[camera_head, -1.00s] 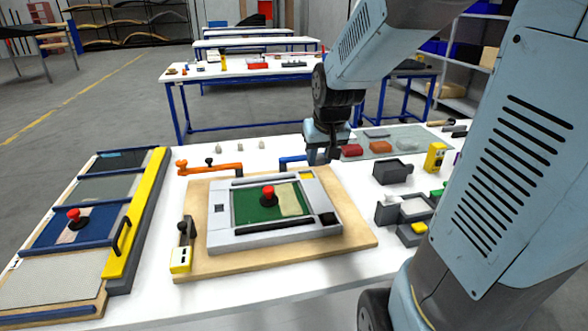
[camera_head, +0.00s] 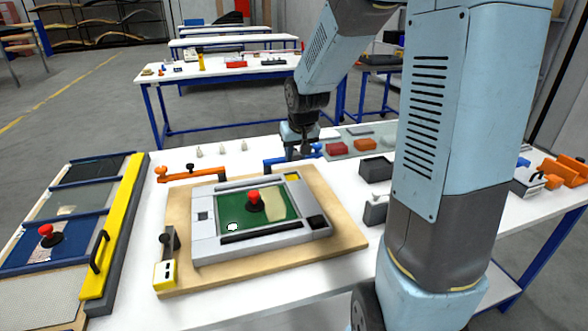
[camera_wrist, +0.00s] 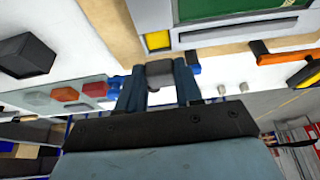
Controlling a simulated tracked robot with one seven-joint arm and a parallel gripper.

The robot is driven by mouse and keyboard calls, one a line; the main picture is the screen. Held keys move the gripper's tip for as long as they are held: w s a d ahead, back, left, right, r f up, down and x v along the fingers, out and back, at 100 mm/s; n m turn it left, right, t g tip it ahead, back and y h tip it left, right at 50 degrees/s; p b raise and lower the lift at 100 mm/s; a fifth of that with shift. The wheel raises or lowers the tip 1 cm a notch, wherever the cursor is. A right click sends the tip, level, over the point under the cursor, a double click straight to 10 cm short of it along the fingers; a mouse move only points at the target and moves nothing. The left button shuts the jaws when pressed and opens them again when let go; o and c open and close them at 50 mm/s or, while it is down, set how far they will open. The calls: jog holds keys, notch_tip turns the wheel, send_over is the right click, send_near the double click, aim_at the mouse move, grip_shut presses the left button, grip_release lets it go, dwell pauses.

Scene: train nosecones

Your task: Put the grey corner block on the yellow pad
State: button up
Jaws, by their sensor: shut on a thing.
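The yellow pad (camera_head: 292,177) is at the far right corner of the light grey frame (camera_head: 205,254). It also shows in the wrist view (camera_wrist: 159,41) at the frame's corner, bare. My gripper (camera_head: 299,152) is just beyond that corner in the head view. In the wrist view my gripper (camera_wrist: 160,80) is shut on the grey corner block (camera_wrist: 160,70), which sits between the two fingertips. The block appears close to the yellow pad and apart from it, with the wooden board's edge between in the picture. Its height above the table is hard to tell.
The frame lies on a wooden board (camera_head: 345,247) with a red knob (camera_head: 253,197) on its green panel. An orange clamp (camera_head: 195,174) and a blue clamp (camera_head: 284,163) stand at the far edge. Dark grey blocks (camera_head: 376,168) sit to the right.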

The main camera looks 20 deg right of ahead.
send_over(292, 179)
jog(key=f, duration=0.5)
jog(key=shift+s+d+f, duration=0.1)
jog(key=shift+s+f, duration=0.05)
jog(key=shift+s, duration=0.25)
notch_tip(292, 179, down, 3)
jog(key=shift+r, duration=0.15)
jog(key=shift+s+f, duration=0.2)
jog(key=shift+f, duration=0.35)
